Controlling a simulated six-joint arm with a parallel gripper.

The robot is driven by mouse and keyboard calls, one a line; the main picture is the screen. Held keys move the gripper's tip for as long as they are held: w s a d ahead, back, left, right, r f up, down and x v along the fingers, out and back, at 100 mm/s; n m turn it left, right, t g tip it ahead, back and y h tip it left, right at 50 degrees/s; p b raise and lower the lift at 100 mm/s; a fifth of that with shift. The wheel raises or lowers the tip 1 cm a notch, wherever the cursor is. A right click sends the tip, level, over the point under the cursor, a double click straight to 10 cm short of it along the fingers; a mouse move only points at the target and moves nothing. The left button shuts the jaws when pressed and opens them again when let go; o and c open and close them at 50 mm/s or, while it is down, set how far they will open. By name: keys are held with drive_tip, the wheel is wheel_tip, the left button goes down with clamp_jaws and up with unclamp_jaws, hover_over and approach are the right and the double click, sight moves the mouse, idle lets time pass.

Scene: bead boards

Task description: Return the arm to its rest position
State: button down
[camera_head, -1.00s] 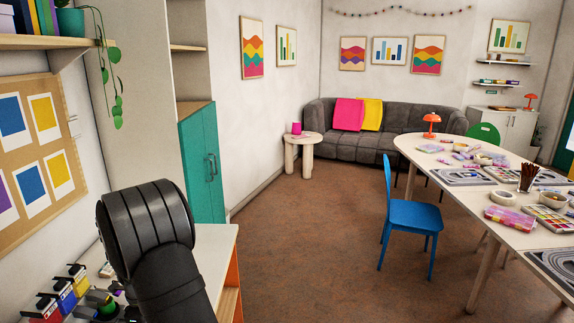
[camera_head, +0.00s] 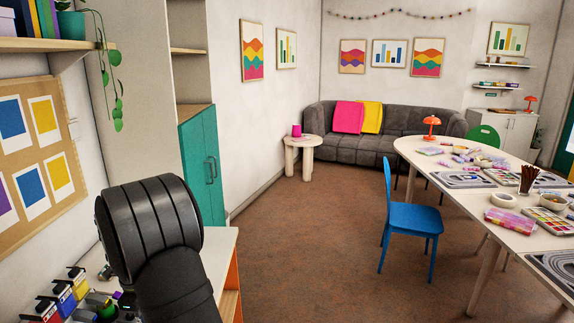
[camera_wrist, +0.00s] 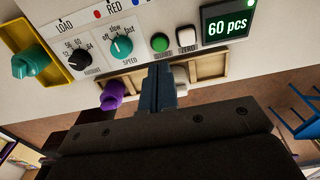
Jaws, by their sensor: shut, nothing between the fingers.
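My gripper (camera_wrist: 160,72) is shut and empty in the wrist view, its two dark fingers together. It points at a white machine panel (camera_wrist: 205,75) with a black amount knob (camera_wrist: 81,58), a teal speed knob (camera_wrist: 122,47), a green start button (camera_wrist: 160,43), a white zero button (camera_wrist: 186,37) and a display (camera_wrist: 229,27) reading 60 pcs. The fingertips overlap the panel's lower edge in the picture; I cannot tell whether they touch it. In the head view my dark arm stands at the lower left, and the gripper is not visible there.
A teal knob (camera_wrist: 28,62) sits on a yellow plate, and a purple knob (camera_wrist: 112,95) lies left of the fingers. In the head view several coloured dispensers (camera_head: 66,295) stand by my arm. A blue chair (camera_head: 410,220) and long table (camera_head: 470,195) are right, beyond open floor.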

drive_tip(key=shift+f, duration=3.5)
wheel_tip(320, 180, up, 24)
wheel_tip(320, 180, down, 8)
drive_tip(key=shift+d+f, duration=0.15)
